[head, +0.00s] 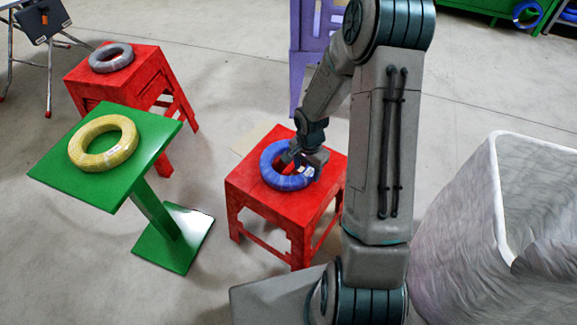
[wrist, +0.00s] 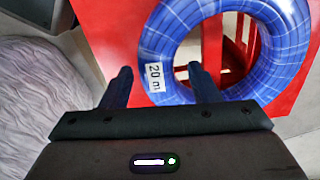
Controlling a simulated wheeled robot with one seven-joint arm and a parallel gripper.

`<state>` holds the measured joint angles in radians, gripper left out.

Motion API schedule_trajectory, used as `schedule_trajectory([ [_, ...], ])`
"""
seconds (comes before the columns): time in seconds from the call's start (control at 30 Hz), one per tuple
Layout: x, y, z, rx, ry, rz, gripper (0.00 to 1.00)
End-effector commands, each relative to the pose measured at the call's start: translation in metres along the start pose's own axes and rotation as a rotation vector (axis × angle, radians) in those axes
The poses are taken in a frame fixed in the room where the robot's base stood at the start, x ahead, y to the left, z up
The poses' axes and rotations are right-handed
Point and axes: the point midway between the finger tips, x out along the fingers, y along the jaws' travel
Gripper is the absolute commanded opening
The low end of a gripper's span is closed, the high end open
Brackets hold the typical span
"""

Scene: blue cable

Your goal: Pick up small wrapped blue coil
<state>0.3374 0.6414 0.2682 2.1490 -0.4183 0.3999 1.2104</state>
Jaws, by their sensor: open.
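The wrapped blue coil (head: 272,172) lies flat on a red stool (head: 262,205) in the middle of the head view. In the wrist view the coil (wrist: 160,50) fills the upper right and bears a white "20 m" label (wrist: 153,78). My gripper (head: 298,163) is over the coil's right side. In the wrist view my gripper (wrist: 160,85) is open, its two fingers apart. The right finger overlaps the coil's ring near its opening, and the left finger is outside the ring. I cannot tell whether the fingers touch the coil.
A yellow coil (head: 80,150) lies on a green stand (head: 60,185) at left. A grey coil (head: 110,57) lies on another red stool (head: 150,72) behind. A large pale bin (head: 470,230) stands at right. Grey floor lies open between the stools.

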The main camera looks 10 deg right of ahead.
Motion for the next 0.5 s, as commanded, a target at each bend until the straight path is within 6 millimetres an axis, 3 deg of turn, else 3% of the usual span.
schedule_trajectory([
  [0.1, 0.0166, 0.0005, -0.0002, 0.000, -0.001, 0.002, 0.55],
  [0.4, 0.0188, 0.0003, -0.0006, 0.001, 0.001, 0.000, 0.55],
  [0.5, 0.0188, 0.0003, -0.0005, 0.000, 0.001, 0.000, 0.27],
])
